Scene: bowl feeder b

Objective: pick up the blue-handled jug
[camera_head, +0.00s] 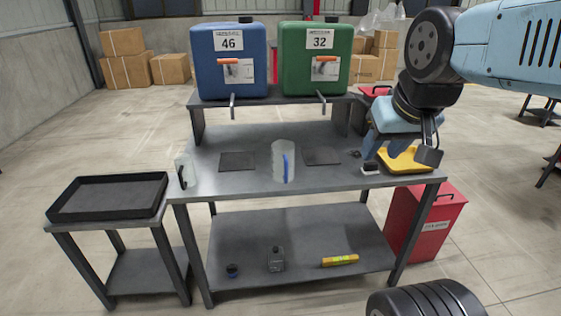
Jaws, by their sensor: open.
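The blue-handled jug (278,160) is clear and stands upright near the middle of the grey workbench (225,183), with its blue handle facing the front right. A second clear jug (190,172) with a black handle stands at the bench's left end. My gripper (400,155) is open over the right end of the bench, well to the right of the blue-handled jug and apart from it. A yellow item (405,160) lies below and behind my gripper and is partly hidden by it.
A blue tank (210,70) and a green tank (297,65) stand on the raised shelf, spouts facing forward. Two dark pads (238,161) lie beside the jug. A black tray (108,182) is on the left side table. A red bin (430,230) stands at the right.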

